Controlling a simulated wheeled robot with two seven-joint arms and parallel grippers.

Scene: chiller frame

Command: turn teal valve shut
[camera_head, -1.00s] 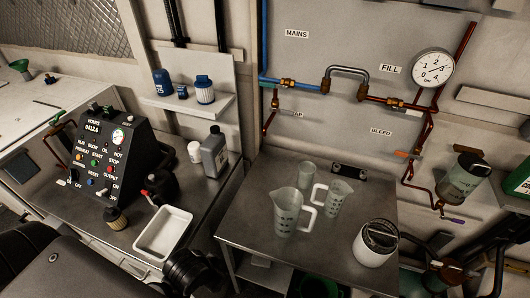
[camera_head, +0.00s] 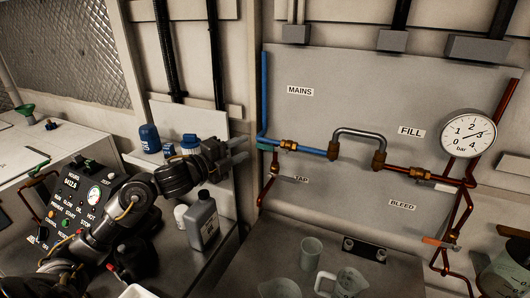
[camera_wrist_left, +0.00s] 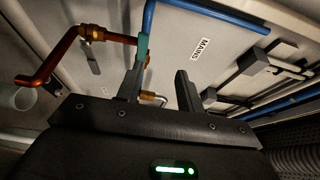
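The teal valve handle (camera_head: 264,147) shows small at the left end of the wall pipework, by the blue pipe under the MAINS label. In the left wrist view the teal handle (camera_wrist_left: 143,46) stands just beyond the tip of one finger, beside the blue pipe. I cannot tell whether that finger touches it. My left gripper (camera_head: 243,151) is open and empty, its fingers pointing right at the handle from the left. Its two fingers (camera_wrist_left: 159,82) are well apart in the wrist view. My right gripper is out of view.
A shelf with blue-capped containers (camera_head: 190,144) is close behind my left gripper. A grey bottle (camera_head: 204,222) stands below my left wrist. Copper pipes, the gauge (camera_head: 467,133) and an orange lever (camera_head: 436,241) are on the panel's right. Clear jugs (camera_head: 350,283) stand on the lower table.

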